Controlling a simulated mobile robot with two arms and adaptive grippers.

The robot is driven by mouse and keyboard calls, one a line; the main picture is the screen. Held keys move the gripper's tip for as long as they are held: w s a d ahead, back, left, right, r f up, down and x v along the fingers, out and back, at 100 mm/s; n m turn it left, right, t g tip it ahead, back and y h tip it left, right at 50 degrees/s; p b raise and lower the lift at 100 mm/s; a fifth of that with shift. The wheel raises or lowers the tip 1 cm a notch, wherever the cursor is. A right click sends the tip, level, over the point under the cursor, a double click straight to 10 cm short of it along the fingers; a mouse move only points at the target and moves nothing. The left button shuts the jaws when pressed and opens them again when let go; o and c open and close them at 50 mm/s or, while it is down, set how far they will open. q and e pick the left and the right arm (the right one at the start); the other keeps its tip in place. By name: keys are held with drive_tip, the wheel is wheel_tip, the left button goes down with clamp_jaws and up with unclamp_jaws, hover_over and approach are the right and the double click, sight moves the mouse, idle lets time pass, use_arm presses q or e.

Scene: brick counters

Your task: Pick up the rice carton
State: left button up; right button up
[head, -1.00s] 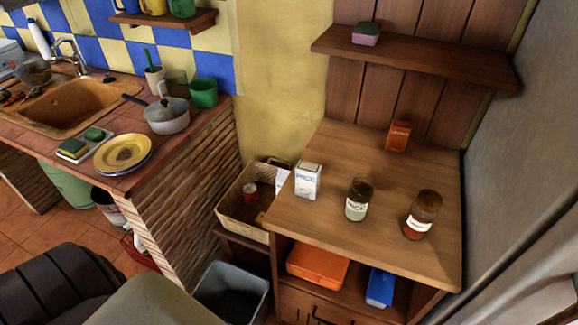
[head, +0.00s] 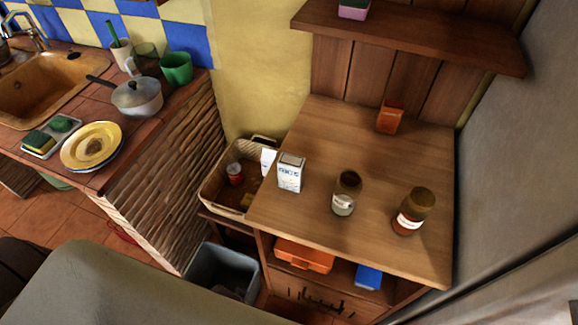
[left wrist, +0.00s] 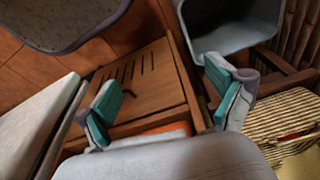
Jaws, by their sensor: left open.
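The rice carton (head: 290,175) is a small white box with blue print and a darker top. It stands upright at the left edge of the wooden counter (head: 320,240) in the head view. I cannot make it out in the left wrist view. My left gripper (left wrist: 160,88) is open and empty in the left wrist view, its two teal-padded fingers spread apart in front of the lower cabinet. It is apart from the carton and does not show in the head view. My right gripper is not in view.
A glass jar (head: 346,193) and a brown-lidded jar (head: 412,212) stand right of the carton. An orange-brown box (head: 390,117) is at the back. A wicker basket (head: 212,190) sits left of the counter, a grey bin (head: 220,275) below. A shelf (head: 410,42) overhangs the back.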

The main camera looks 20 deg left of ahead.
use_arm(q)
drive_tip(key=w+d+r+t+p, duration=0.15)
drive_tip(key=w+r, duration=0.25)
drive_tip(key=r, duration=1)
drive_tip(key=w+r+t+p, duration=0.2)
drive_tip(key=w+r, duration=0.1)
drive_tip(key=r, duration=1.1)
drive_tip(key=n+t, duration=0.2)
drive_tip(key=t, duration=0.6)
approach(291, 162)
drive_tip(key=p+x, duration=0.1)
drive_tip(key=x, duration=0.4)
drive_tip(key=shift+f, duration=0.1)
drive_tip(key=shift+w+f+p, duration=0.1)
drive_tip(key=shift+w+p, duration=0.35)
drive_tip(key=p+x, duration=0.1)
drive_tip(key=x, duration=0.3)
drive_tip(key=shift+w+f, duration=0.15)
drive_tip(key=shift+w, duration=0.2)
drive_tip(key=shift+s, duration=0.1)
drive_tip(key=shift+c, duration=1.3)
drive_tip(key=c, duration=1.1)
